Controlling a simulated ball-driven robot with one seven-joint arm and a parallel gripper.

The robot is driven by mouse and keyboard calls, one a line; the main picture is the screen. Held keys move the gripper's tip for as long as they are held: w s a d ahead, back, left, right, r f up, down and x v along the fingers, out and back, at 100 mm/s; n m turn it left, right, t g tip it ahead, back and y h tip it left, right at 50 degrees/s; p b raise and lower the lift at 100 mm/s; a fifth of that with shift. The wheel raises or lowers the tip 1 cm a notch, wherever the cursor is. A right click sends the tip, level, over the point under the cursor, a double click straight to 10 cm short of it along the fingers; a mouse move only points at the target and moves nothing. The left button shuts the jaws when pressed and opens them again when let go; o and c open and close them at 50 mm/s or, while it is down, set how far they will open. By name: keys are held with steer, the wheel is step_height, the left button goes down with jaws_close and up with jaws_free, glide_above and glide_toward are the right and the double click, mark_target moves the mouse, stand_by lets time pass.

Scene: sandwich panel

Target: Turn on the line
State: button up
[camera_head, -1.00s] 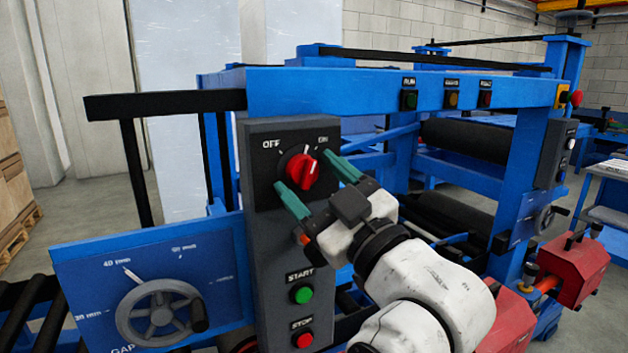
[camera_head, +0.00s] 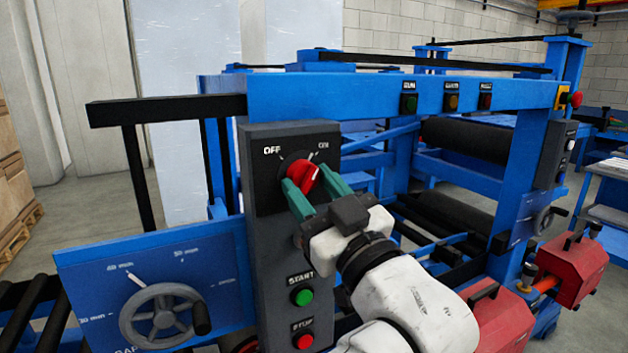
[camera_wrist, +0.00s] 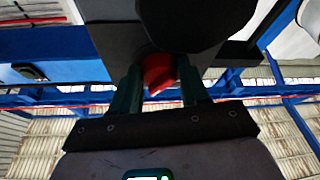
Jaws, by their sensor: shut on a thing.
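The red rotary knob (camera_head: 302,175) sits at the top of the grey control panel (camera_head: 268,225), between the OFF and ON labels. The white mark on the knob points up and to the right, toward ON. My gripper (camera_head: 310,188) is shut on the knob, with one green finger on each side. The wrist view also shows the red knob (camera_wrist: 158,74) between the two fingers (camera_wrist: 158,90). Below on the panel are the green START button (camera_head: 302,297) and the red STOP button (camera_head: 304,341).
A blue plate with a grey handwheel (camera_head: 160,316) stands left of the panel. Indicator lamps (camera_head: 452,103) line the blue top beam. A red emergency button (camera_head: 576,98) is at its right end. Red boxes (camera_head: 575,270) stand at lower right, near my arm.

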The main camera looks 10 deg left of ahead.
steer(key=shift+s+a+m+t+h+p, duration=0.1)
steer(key=shift+m+t+h+p, duration=0.25)
steer(key=shift+m, duration=0.65)
steer(key=shift+a+m+t+h+p, duration=0.1)
steer(key=shift+m+t+h+p, duration=0.2)
steer(key=shift+m, duration=0.7)
steer(key=shift+d, duration=0.1)
steer(key=o, duration=1)
steer(key=shift+o, duration=0.2)
steer(key=shift+f, duration=0.1)
steer(key=b+v, duration=0.3)
steer(key=v, duration=0.7)
steer(key=shift+s+d, duration=0.15)
steer(key=shift+s, duration=0.2)
